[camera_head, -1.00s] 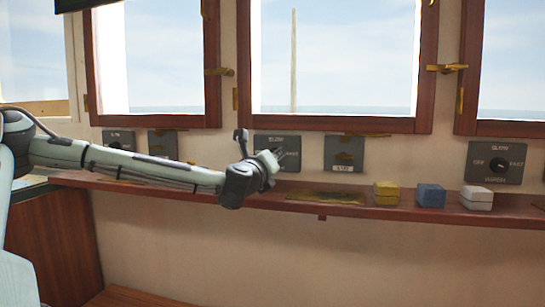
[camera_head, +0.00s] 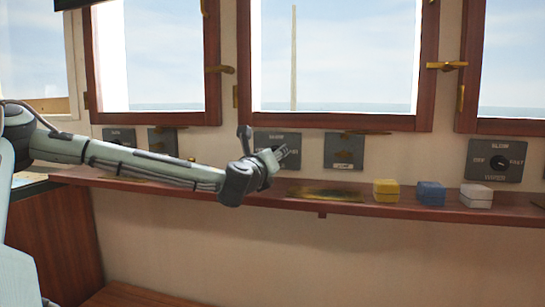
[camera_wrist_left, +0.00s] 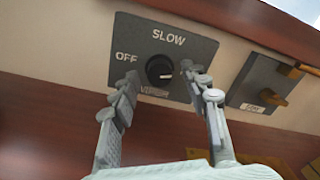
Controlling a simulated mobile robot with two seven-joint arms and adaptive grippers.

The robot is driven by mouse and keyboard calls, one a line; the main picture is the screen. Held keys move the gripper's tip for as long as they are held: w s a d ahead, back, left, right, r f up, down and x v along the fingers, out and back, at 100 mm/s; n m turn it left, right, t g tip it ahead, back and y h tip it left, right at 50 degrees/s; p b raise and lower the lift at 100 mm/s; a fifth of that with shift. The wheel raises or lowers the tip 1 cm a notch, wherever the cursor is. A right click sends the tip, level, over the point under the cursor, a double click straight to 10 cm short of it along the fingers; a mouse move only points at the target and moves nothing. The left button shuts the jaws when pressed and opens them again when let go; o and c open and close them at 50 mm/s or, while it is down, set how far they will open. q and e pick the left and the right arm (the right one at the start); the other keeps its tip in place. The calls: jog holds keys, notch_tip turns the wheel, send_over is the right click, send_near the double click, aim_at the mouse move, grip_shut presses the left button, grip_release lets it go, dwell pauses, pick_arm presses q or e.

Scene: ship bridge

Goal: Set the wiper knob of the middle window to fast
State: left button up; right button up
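The middle window's wiper panel (camera_head: 278,138) is a dark plate below the middle window, partly hidden by my left gripper (camera_head: 279,154) in the head view. In the left wrist view its black round knob (camera_wrist_left: 159,69) shows, with SLOW above and OFF at the left. The label on the right is hidden behind a finger. A light mark shows on the knob's lower right. My left gripper (camera_wrist_left: 162,84) is open, its fingers to either side in front of the knob; whether they touch it I cannot tell. My right gripper is not in view.
A switch panel (camera_head: 344,151) with a brass part is right of the wiper panel. Another wiper panel (camera_head: 496,160) is under the right window. A wooden ledge (camera_head: 340,207) runs below, bearing yellow (camera_head: 386,191), blue (camera_head: 431,193) and white (camera_head: 476,195) boxes.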

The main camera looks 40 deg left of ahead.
pick_arm(q)
jog(key=v, duration=1.2)
jog(key=shift+d, duration=0.1)
dwell(0.5)
